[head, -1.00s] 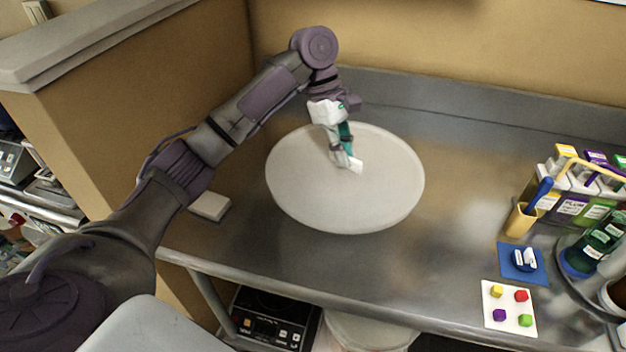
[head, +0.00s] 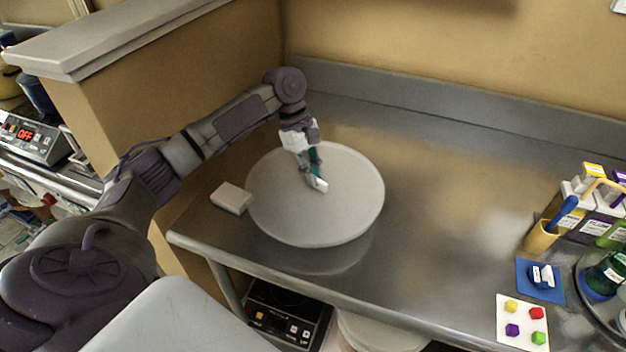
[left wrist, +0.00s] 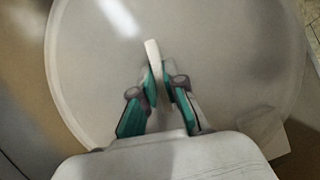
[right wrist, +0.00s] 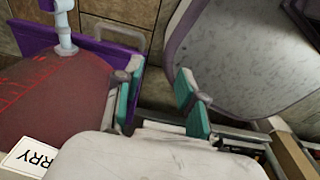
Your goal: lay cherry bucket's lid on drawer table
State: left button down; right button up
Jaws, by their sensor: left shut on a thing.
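The round off-white lid (head: 280,215) is over the left part of the steel table (head: 430,240) in the head view, roughly level. A reflection shows below its near edge; it looks slightly above the top, but I cannot be sure of the gap. My left gripper (head: 317,184) points down at the lid's middle, shut on its upright white handle. The handle (left wrist: 152,50) shows between the fingers in the left wrist view. In the right wrist view, my right gripper (right wrist: 157,95) is open and empty beside a red bucket (right wrist: 55,95) with a label ending in "RRY".
A small white block (head: 231,198) lies by the lid's left edge. A partition (head: 180,100) borders the table's left. At right are a blue mat (head: 528,290), a white card with coloured cubes (head: 523,333), a yellow cup (head: 540,237) and cartons. The table's middle is clear.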

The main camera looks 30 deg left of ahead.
pick_arm(q)
notch_tip(320, 180, down, 2)
jog(key=shift+f, duration=0.3)
jog(key=shift+f+p, duration=0.4)
jog(key=shift+p, duration=0.25)
jog(key=c, duration=1.2)
grip_release()
jog(key=shift+f, duration=0.1)
pick_arm(e)
jog(key=shift+s+a+r, duration=0.15)
jog(key=shift+s+r, duration=0.5)
jog(key=shift+f, duration=0.1)
pick_arm(q)
jog(key=shift+b, duration=0.45)
jog(key=b+v, duration=0.1)
jog(key=v, duration=1.2)
jog(key=shift+d, duration=0.2)
pick_arm(e)
jog(key=shift+w+d+f, duration=0.1)
jog(key=shift+d+f, duration=0.1)
jog(key=shift+f, duration=0.8)
